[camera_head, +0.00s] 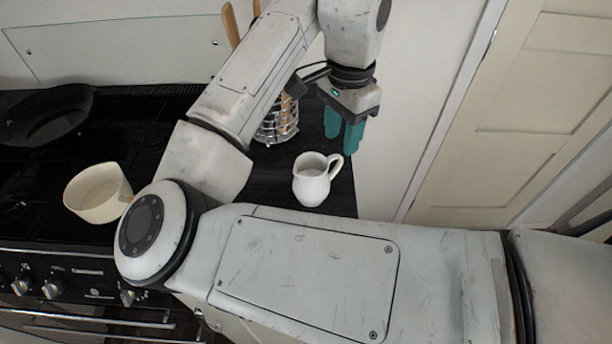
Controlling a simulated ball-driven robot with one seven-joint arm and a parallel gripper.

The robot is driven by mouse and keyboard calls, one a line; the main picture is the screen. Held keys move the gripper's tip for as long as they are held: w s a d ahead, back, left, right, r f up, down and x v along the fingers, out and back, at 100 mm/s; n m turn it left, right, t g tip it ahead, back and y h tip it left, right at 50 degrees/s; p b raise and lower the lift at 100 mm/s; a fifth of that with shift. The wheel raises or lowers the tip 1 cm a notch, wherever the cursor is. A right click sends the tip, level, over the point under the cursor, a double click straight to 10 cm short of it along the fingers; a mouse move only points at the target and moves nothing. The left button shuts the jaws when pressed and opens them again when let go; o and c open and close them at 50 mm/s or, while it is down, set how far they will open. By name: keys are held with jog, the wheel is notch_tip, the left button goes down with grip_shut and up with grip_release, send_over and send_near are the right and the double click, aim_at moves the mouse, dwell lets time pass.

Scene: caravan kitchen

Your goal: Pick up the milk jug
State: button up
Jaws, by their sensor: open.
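The white milk jug (311,184) stands upright on the dark counter (270,178). Its handle is at its upper right side. My gripper (342,146) points downward with two teal fingers, open and empty. In the picture it is above and slightly right of the jug, apart from it. How high the fingertips are over the counter is hard to tell.
A wire utensil holder (278,122) stands behind the jug, partly hidden by my arm. A cream pot (98,192) and a dark pan (45,115) sit on the black stove at left. A wall and a cream door (530,110) are at right.

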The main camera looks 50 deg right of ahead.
aim_at(337, 155)
jog(key=shift+w+d+f, duration=0.1)
jog(key=shift+w+f, duration=0.05)
jog(key=shift+f, duration=2.05)
jog(key=shift+w+f, duration=0.15)
jog(key=shift+f, duration=2)
grip_shut()
